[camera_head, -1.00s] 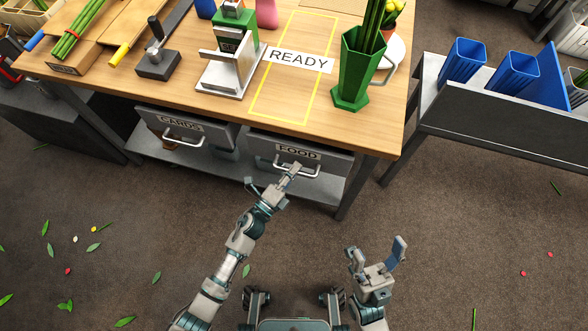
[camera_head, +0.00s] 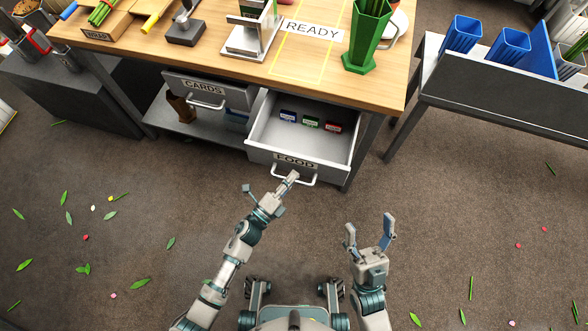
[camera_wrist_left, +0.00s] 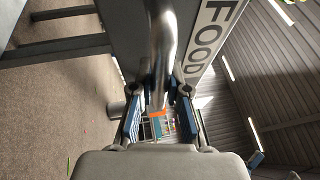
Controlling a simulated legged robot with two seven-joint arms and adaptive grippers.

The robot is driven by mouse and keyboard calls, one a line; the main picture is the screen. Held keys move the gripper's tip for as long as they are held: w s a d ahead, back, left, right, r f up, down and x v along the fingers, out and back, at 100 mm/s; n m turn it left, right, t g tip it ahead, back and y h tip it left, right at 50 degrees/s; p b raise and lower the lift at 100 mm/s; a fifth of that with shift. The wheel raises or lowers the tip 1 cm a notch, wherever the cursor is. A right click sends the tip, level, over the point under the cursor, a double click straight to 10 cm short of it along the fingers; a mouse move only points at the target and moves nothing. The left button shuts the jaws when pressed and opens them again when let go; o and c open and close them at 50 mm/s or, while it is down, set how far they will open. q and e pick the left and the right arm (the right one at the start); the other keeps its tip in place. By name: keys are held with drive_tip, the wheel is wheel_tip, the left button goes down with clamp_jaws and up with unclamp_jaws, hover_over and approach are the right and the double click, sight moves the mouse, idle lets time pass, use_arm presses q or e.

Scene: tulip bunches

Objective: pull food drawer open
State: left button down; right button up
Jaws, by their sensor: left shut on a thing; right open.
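The food drawer (camera_head: 256,128) is pulled out from under the table, and its inside shows in the head view. Three small packets, blue (camera_head: 288,115), green (camera_head: 311,121) and red (camera_head: 333,127), lie in it near the back. My left gripper (camera_head: 291,177) is shut on the drawer's metal handle (camera_head: 312,181), below the FOOD label (camera_head: 296,162). In the left wrist view the handle (camera_wrist_left: 161,55) runs between my blue-padded fingers (camera_wrist_left: 158,112). My right gripper (camera_head: 370,235) is open and empty, over the floor in front of the drawer.
The wooden table (camera_head: 218,70) above holds a green vase (camera_head: 366,35). A side bench (camera_head: 480,95) with blue bins stands at the right. Open floor with scattered leaves lies around me.

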use_arm(q)
drive_tip(key=s+a+p, duration=0.1)
drive_tip(key=s+a, duration=0.1)
drive_tip(key=s, duration=0.4)
drive_tip(key=shift+s+f, duration=0.3)
drive_tip(key=shift+s, duration=0.1)
use_arm(e)
drive_tip(key=shift+w+a+f+n+g, duration=0.15)
drive_tip(key=shift+w+f+n+g, duration=0.05)
drive_tip(key=shift+w+f+g, duration=0.4)
drive_tip(key=shift+w+a+f+n+g, duration=0.1)
drive_tip(key=shift+w+f+n+g, duration=0.2)
drive_tip(key=shift+w+g, duration=0.35)
use_arm(q)
drive_tip(key=c, duration=1.1)
unclamp_jaws()
drive_tip(key=shift+c, duration=0.2)
drive_tip(key=shift+w+d+r, duration=0.1)
use_arm(e)
drive_tip(key=shift+w+f, duration=0.1)
use_arm(q)
drive_tip(key=v, duration=1.2)
